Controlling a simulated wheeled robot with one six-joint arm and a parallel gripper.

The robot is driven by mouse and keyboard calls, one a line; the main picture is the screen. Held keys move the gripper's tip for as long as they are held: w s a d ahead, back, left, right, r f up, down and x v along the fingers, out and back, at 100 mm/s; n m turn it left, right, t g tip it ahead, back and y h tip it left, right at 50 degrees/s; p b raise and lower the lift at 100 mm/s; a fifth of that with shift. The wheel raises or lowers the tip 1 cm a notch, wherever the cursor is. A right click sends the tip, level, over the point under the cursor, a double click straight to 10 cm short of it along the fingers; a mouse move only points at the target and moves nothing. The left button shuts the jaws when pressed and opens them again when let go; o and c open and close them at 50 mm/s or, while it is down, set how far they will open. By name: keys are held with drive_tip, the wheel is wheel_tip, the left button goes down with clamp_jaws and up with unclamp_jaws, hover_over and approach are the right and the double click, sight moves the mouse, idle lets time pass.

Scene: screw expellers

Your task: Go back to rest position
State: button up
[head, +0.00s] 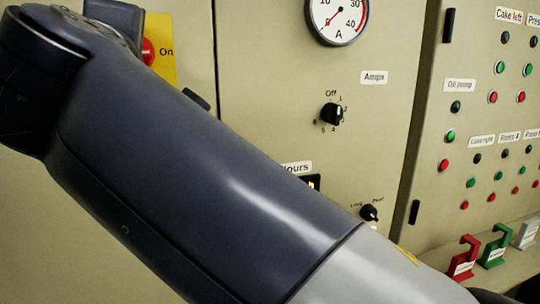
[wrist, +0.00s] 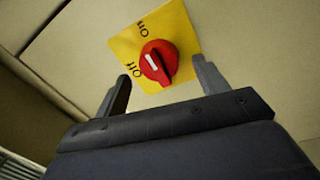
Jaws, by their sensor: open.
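My gripper (wrist: 158,88) is open and empty in the wrist view, with one finger on each side in the picture of a red rotary switch (wrist: 159,62). The switch sits on a yellow plate (wrist: 180,28) marked On and Off, and its white mark points toward neither edge clearly. I cannot tell how far the fingertips are from the panel. In the head view the red switch (head: 148,51) and part of its yellow plate (head: 163,70) show behind my arm, next to the word On. My arm crosses the head view, and my fingers are hidden there.
A beige cabinet (head: 260,100) carries an ammeter (head: 338,18), a black selector knob (head: 331,113) and a small lower knob (head: 369,212). At right is a panel with several red, green and black buttons (head: 500,68). Red (head: 466,257) and green (head: 495,246) hooked tags stand on a ledge.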

drive_tip(key=shift+x, duration=1.35)
drive_tip(key=shift+s, duration=0.1)
